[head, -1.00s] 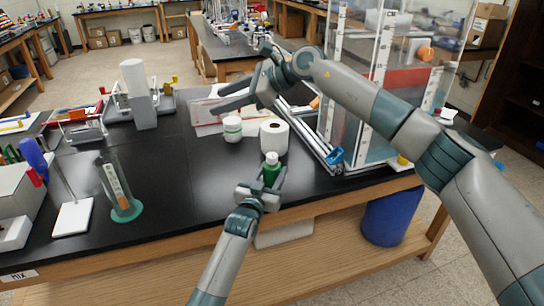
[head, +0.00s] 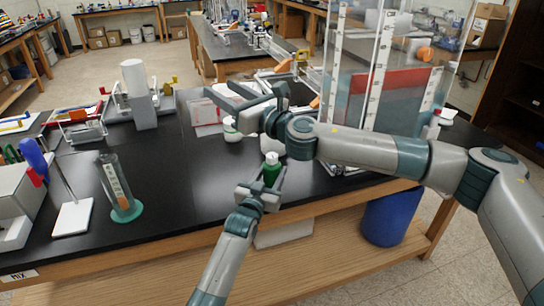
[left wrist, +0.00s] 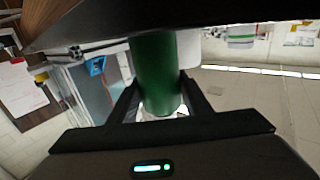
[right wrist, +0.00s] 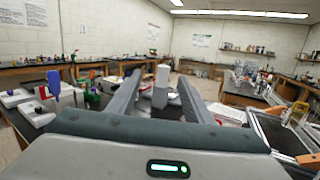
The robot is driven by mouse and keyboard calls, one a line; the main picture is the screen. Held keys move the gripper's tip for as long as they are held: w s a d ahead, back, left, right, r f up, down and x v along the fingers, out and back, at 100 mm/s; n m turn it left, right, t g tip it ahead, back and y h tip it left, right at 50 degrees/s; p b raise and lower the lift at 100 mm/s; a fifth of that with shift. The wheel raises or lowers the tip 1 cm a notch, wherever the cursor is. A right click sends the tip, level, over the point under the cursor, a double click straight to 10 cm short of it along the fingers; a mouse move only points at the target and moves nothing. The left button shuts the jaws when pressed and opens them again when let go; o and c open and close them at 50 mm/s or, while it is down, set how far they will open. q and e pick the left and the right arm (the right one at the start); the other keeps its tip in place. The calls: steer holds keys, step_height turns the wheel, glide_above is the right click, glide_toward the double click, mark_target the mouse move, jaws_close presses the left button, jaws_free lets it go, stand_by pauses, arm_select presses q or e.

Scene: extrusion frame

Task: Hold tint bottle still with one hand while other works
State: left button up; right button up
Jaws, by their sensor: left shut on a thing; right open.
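The tint bottle (head: 271,172) is green with a white cap and stands upright near the front edge of the black bench. My left gripper (head: 268,187) is shut around its body from the front. In the left wrist view the green bottle (left wrist: 157,70) sits between the two fingers, and its cap is hard to see. My right gripper (head: 220,93) is open and empty, held above the bench behind and left of the bottle. Its spread fingers (right wrist: 160,82) also show in the right wrist view, pointing across the room.
A white jar (head: 231,131) stands behind the bottle, partly hidden by my right gripper. A clear tank (head: 362,85) stands at the right. A cylinder on a green base (head: 116,187) and a white stand (head: 73,217) are at the left.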

steer(key=s+d+f+m+t+h, duration=0.1)
steer(key=d+f+m+h, duration=0.5)
steer(key=f, duration=0.4)
steer(key=g+h, duration=0.1)
steer(key=h, duration=0.4)
glide_toward(273, 156)
steer(key=s, duration=0.1)
steer(key=shift+d+r, duration=0.1)
steer(key=shift+r, duration=0.15)
steer(key=shift+x, duration=5.95)
steer(key=shift+f, duration=0.15)
steer(key=c, duration=1.1)
